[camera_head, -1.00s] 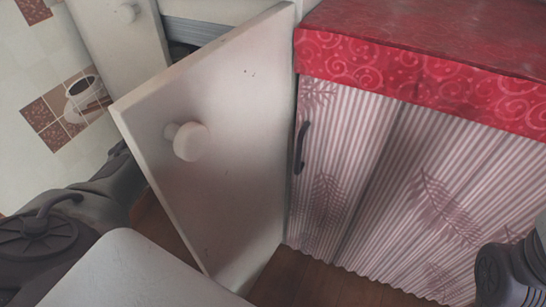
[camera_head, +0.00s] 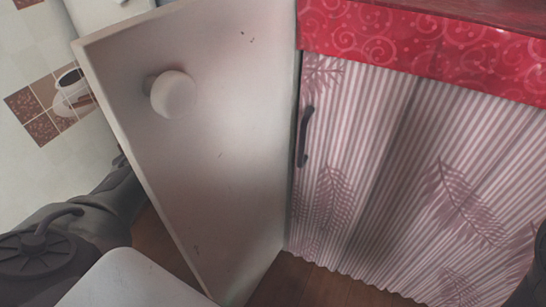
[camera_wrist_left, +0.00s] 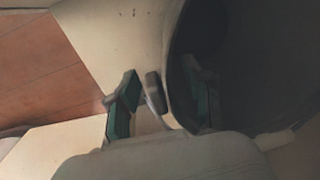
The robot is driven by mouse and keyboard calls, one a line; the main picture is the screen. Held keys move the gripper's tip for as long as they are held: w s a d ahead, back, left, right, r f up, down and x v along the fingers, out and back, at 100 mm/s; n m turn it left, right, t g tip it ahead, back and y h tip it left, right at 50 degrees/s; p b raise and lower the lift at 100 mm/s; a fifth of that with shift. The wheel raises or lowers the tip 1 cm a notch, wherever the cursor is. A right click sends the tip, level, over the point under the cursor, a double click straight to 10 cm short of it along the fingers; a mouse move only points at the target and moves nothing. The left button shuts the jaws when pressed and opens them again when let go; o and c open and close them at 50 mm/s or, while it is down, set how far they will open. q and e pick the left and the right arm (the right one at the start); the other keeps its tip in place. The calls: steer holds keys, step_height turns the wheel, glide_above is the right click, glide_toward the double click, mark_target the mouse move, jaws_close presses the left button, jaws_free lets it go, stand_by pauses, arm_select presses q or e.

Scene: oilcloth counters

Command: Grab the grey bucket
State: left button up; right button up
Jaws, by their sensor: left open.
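In the left wrist view a large, dark, round-mouthed thing (camera_wrist_left: 250,75), likely the grey bucket, fills the right side. Its curved rim runs down the middle, with a small dark fitting (camera_wrist_left: 153,92) beside it. My left gripper (camera_wrist_left: 164,88) is open there. One green-padded finger is left of the rim and the other is over the dark mouth, with the edge between them; contact cannot be told. In the head view my left arm passes behind the open white door (camera_head: 215,150), which hides the gripper and bucket. My right gripper is out of view.
The white door has a round knob (camera_head: 173,94) and stands open beside the cabinet. A striped curtain front (camera_head: 400,170) with a dark handle (camera_head: 304,135) lies right of it, under a red patterned oilcloth (camera_head: 420,45). Brown floor (camera_head: 310,285) shows below.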

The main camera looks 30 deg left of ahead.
arm_select(q)
jaws_close()
steer(key=shift+r, duration=0.15)
stand_by(0.5)
